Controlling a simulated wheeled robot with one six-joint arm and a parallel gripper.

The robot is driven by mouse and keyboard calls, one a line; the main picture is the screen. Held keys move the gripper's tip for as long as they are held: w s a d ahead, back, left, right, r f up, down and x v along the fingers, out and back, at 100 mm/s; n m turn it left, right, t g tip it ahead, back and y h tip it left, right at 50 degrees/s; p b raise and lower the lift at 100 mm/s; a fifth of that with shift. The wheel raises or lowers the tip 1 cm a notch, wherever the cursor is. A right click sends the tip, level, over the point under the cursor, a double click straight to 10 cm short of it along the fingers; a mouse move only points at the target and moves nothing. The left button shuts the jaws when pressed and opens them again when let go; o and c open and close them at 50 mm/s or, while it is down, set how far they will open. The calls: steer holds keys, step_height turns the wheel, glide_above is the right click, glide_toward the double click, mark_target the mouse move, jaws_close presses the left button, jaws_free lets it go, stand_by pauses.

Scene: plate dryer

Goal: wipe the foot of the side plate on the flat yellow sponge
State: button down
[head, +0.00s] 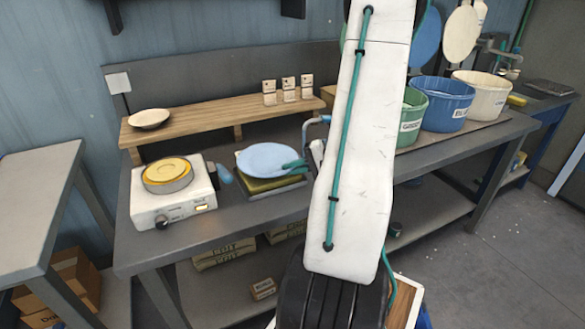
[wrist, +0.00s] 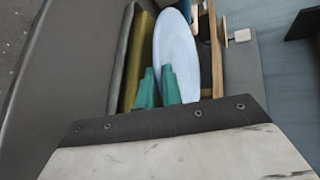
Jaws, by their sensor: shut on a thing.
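The side plate is a pale blue disc (head: 266,157), lying nearly flat over the yellow sponge (head: 262,184) on the bench. My gripper (head: 295,165) has teal fingers shut on the plate's right rim. In the wrist view the fingers (wrist: 158,88) grip the near edge of the plate (wrist: 177,50). The sponge (wrist: 137,60) lies alongside and below it there, in a dark tray. The plate hides most of the sponge's top. I cannot tell whether the plate's foot touches the sponge; the foot itself is hidden.
A white burner unit (head: 174,205) with a yellow-topped disc stands left of the sponge. Behind is a wooden shelf (head: 220,112) with a cream dish (head: 149,118) and several small cards. Green, blue (head: 443,105) and cream tubs stand right. My arm hides part of the bench.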

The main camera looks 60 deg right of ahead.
mark_target(283, 173)
steer(key=shift+f, duration=0.45)
stand_by(0.9)
steer(key=shift+d, duration=0.15)
steer(key=shift+s+d, duration=0.45)
steer(key=shift+d, duration=0.15)
steer(key=shift+s+d, duration=0.4)
steer(key=shift+d, duration=0.2)
steer(key=w+a, duration=0.2)
steer(key=a, duration=0.1)
steer(key=w+a, duration=0.1)
steer(key=a, duration=0.1)
steer(key=shift+w+a, duration=0.2)
steer(key=shift+a, duration=0.05)
steer(key=s+d, duration=0.2)
steer(key=d, duration=0.1)
steer(key=s+d, duration=0.1)
steer(key=d, duration=0.1)
steer(key=shift+w+a+r, duration=0.1)
steer(key=shift+w+a, duration=0.4)
steer(key=shift+a, duration=0.3)
steer(key=shift+w+a+f, duration=0.1)
steer(key=shift+w+a, duration=0.35)
steer(key=shift+a, duration=0.35)
steer(key=shift+w+a+r, duration=0.1)
steer(key=shift+w+a, duration=0.4)
steer(key=shift+a, duration=0.3)
steer(key=shift+s+d, duration=0.4)
steer(key=shift+d, duration=0.25)
steer(key=shift+s+d, duration=0.4)
steer(key=shift+d, duration=0.25)
